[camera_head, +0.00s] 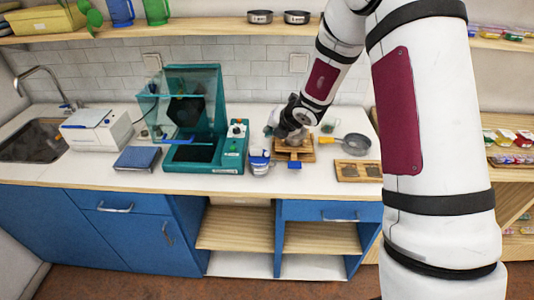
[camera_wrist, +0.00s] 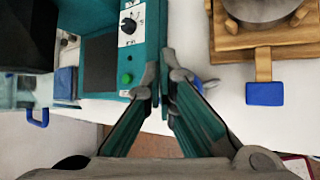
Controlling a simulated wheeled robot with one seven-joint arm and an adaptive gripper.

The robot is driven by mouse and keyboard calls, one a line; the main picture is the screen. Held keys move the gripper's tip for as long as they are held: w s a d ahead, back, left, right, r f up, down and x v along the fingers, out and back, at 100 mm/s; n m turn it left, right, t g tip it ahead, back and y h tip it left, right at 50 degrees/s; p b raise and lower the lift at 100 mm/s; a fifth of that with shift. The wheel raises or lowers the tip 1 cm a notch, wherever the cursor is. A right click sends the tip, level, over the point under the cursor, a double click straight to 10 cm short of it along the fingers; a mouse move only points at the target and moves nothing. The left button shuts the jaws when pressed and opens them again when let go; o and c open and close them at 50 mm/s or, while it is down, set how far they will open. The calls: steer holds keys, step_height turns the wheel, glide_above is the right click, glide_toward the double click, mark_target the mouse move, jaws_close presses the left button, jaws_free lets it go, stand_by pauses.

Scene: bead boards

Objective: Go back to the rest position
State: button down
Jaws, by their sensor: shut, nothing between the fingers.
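My gripper (camera_wrist: 160,82) is shut and empty in the wrist view, its fingertips together in front of the teal machine's control panel (camera_wrist: 131,50). In the head view my arm reaches down to the counter from the upper right. My gripper (camera_head: 283,130) is there above the counter, right of the teal machine (camera_head: 206,157), partly hidden by my own wrist. The wooden stand (camera_head: 308,154) lies below and beside it. In the wrist view the wooden stand (camera_wrist: 229,40) holds a round metal vessel (camera_wrist: 258,8) and has a blue-ended handle (camera_wrist: 264,93).
A blue-and-white object (camera_head: 259,162) stands between the machine and the stand. A grey pan (camera_head: 356,144) and a wooden board (camera_head: 358,171) lie to the right. A white box (camera_head: 97,130), a blue block (camera_head: 138,158) and the sink (camera_head: 30,142) are left. A shelf (camera_head: 200,30) runs above.

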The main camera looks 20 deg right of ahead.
steer(key=shift+r, duration=0.1)
steer(key=s+a+r+n+g+y, duration=0.1)
steer(key=s+a+r+n, duration=0.35)
steer(key=r+n, duration=0.25)
steer(key=s+a+r+n+y, duration=0.2)
steer(key=s+a+r+n, duration=0.1)
steer(key=s+r+n, duration=0.4)
steer(key=s+a+r+n+g+y, duration=0.1)
steer(key=s+a+r+n, duration=0.25)
steer(key=r+n, duration=0.4)
steer(key=s+d+n+h, duration=0.3)
steer(key=s+d+n, duration=0.2)
steer(key=s+n, duration=0.5)
steer(key=s+d+r+n+g+h, duration=0.1)
steer(key=s+d+n+h, duration=0.2)
steer(key=s+n, duration=0.7)
steer(key=s+d, duration=0.2)
steer(key=s, duration=0.2)
steer(key=shift+r+h, duration=0.15)
steer(key=shift+h, duration=0.25)
